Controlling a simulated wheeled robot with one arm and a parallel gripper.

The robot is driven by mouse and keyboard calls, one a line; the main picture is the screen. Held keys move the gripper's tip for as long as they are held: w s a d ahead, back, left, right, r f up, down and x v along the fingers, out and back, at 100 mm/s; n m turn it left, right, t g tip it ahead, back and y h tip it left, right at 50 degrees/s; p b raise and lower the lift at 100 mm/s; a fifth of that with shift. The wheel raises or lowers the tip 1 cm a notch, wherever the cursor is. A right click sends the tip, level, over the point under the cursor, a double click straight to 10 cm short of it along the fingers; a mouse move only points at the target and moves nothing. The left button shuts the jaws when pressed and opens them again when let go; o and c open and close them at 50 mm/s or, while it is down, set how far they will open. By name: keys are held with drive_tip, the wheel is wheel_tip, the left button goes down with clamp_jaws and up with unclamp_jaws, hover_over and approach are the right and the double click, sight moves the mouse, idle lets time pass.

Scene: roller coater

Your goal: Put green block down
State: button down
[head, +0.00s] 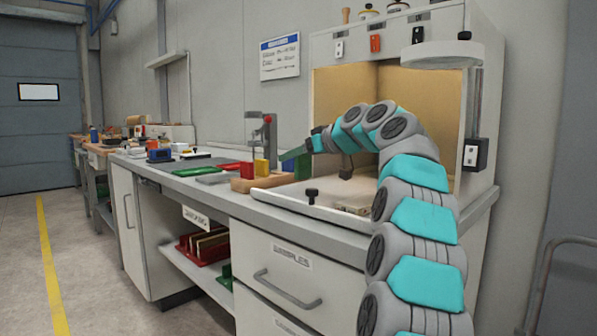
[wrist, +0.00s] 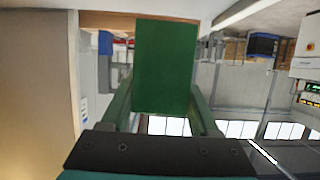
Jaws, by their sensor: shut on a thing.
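My gripper (wrist: 162,112) is shut on a green block (wrist: 165,65), a flat dark green rectangle between its two green fingers in the wrist view. In the head view my arm bends over the bench to the left, and green shapes (head: 301,167) show at its end. I cannot tell there which green is block and which is finger. Whether the green block touches the holder is unclear.
A grey stand (head: 268,135) rises behind the holder. Red and green trays (head: 218,166) lie left of it on the grey bench (head: 320,231). A white tray with a black knob (head: 312,195) lies in front of an open booth (head: 340,98) at the right.

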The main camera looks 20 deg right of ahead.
drive_tip(key=shift+s+d, duration=0.1)
drive_tip(key=shift+d, duration=0.15)
drive_tip(key=shift+f, duration=0.35)
drive_tip(key=shift+f+b, duration=1.25)
drive_tip(key=shift+f, duration=0.2)
drive_tip(key=shift+f+b, duration=0.25)
drive_tip(key=shift+b, duration=0.05)
drive_tip(key=shift+c, duration=0.7)
unclamp_jaws()
drive_tip(key=shift+r, duration=0.1)
drive_tip(key=shift+r+p, duration=0.2)
drive_tip(key=shift+p, duration=0.15)
drive_tip(key=v, duration=1.2)
drive_tip(key=shift+b, duration=0.4)
